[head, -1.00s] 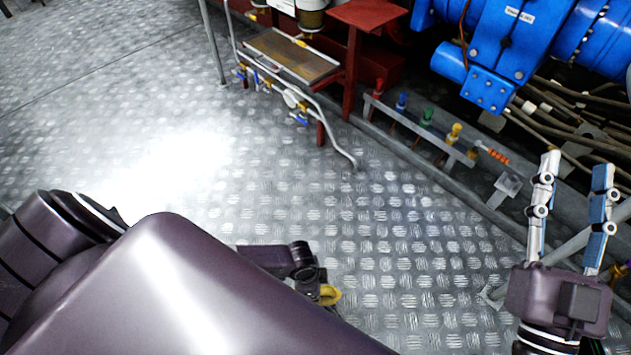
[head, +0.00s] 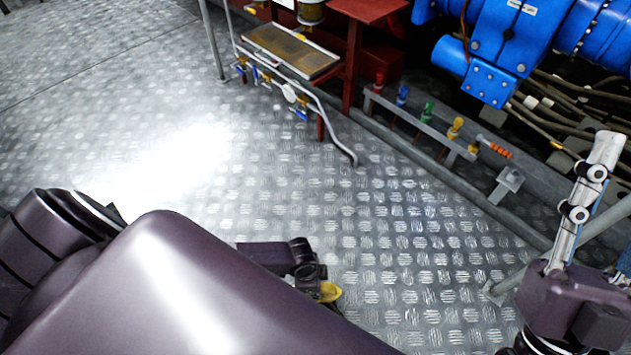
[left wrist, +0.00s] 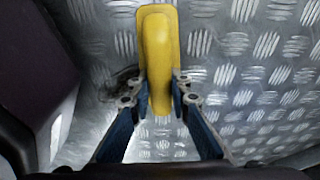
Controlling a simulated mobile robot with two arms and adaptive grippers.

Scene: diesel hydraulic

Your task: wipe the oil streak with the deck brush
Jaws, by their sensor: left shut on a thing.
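A yellow thing, apparently the deck brush (left wrist: 157,50), is between the fingers of my left gripper (left wrist: 160,98) in the left wrist view. The gripper is shut on it, above the patterned metal deck. In the head view only a yellow end of it (head: 329,291) shows beside my left gripper (head: 309,272), mostly hidden by my arm. A dark smudge (left wrist: 120,86) lies on the deck left of the fingers; I cannot tell whether it is the oil streak. My right gripper (head: 605,215) is at the right edge, its fingers spread, one partly out of view, holding nothing visible.
A rail with coloured valves (head: 428,114) and a grey pipe edge border the deck on the right. Blue machinery (head: 497,45) and hoses stand behind. A red stand with a tray (head: 290,52) and piping is at the back. The middle deck (head: 270,170) is clear.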

